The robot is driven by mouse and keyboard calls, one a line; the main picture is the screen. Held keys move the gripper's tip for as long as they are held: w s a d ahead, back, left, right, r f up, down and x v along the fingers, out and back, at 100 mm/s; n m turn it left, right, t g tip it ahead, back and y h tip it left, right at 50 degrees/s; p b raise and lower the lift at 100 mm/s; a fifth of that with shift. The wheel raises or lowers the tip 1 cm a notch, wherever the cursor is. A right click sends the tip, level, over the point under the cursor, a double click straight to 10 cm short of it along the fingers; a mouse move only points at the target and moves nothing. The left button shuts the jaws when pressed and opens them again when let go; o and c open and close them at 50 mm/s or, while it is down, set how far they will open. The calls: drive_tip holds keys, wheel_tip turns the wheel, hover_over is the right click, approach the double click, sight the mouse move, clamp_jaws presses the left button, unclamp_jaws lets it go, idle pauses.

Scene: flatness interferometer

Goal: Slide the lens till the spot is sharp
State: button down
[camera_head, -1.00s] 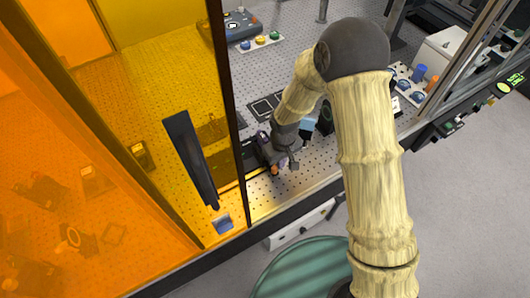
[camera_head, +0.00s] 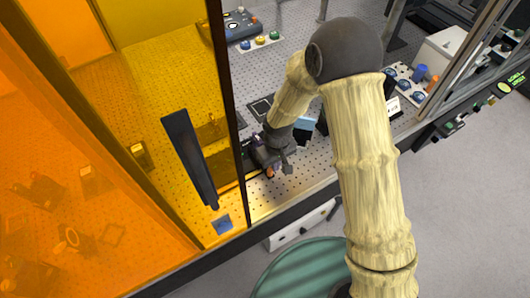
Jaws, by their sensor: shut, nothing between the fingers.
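My gripper (camera_head: 275,166) is low over the perforated breadboard (camera_head: 312,178), just right of the dark edge of the orange panel. It is small in view and its fingers are shut. A small orange-tipped part (camera_head: 270,172) shows right at the fingers, and I cannot tell whether they touch it. A dark rail-like part (camera_head: 249,160) lies beside the gripper on its left. My wrist hides most of what stands there. I cannot make out the lens or the spot.
An orange see-through panel (camera_head: 90,200) with a black handle (camera_head: 190,160) covers the left side. A white drawer (camera_head: 300,225) is below the front edge.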

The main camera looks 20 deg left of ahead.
drive_tip(key=shift+s+a+b, duration=0.35)
drive_tip(key=shift+s+a, duration=0.6)
drive_tip(key=shift+s, duration=0.1)
idle(0.4)
drive_tip(key=shift+w+d, duration=0.1)
drive_tip(key=shift+w+d, duration=0.3)
drive_tip(key=shift+w, duration=0.05)
drive_tip(key=shift+r, duration=0.1)
idle(0.3)
wheel_tip(320, 180, up, 9)
drive_tip(key=p, duration=0.6)
idle(0.6)
idle(0.4)
